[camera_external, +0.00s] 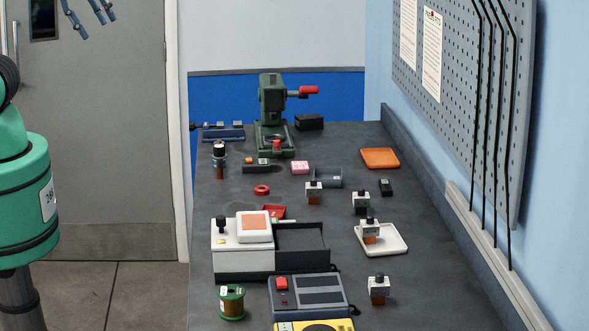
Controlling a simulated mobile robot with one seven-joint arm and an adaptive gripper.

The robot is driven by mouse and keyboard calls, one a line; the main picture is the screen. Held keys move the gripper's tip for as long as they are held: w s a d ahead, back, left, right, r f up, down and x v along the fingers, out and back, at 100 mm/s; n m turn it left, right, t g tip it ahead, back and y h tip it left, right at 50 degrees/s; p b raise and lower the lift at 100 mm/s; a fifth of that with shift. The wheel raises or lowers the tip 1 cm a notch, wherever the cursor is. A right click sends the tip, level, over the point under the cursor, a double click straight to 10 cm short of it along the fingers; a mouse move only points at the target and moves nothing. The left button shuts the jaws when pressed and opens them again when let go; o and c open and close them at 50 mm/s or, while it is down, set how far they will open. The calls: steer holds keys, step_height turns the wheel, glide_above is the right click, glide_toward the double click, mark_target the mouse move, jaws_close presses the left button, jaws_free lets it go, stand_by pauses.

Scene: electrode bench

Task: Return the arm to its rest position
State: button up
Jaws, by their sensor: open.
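My gripper (93,12) shows at the top left edge of the picture, partly cut off by the frame. Its blue-grey fingers are apart and hold nothing that I can see. It is in front of the grey door, left of the bench and clear of everything on it. My green arm stands at the left edge, beside the bench; much of it is out of the picture.
The dark bench (420,274) carries a green press (273,110), a white device (240,262), a grey meter (309,296), a wire spool (232,303), an orange tray (380,158), a white tray (397,246) and several small electrode blocks. A pegboard (500,110) hangs right.

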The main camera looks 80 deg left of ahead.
steer(key=shift+f, duration=0.15)
step_height(320, 180, down, 17)
steer(key=b, duration=1.7)
steer(key=shift+r, duration=0.2)
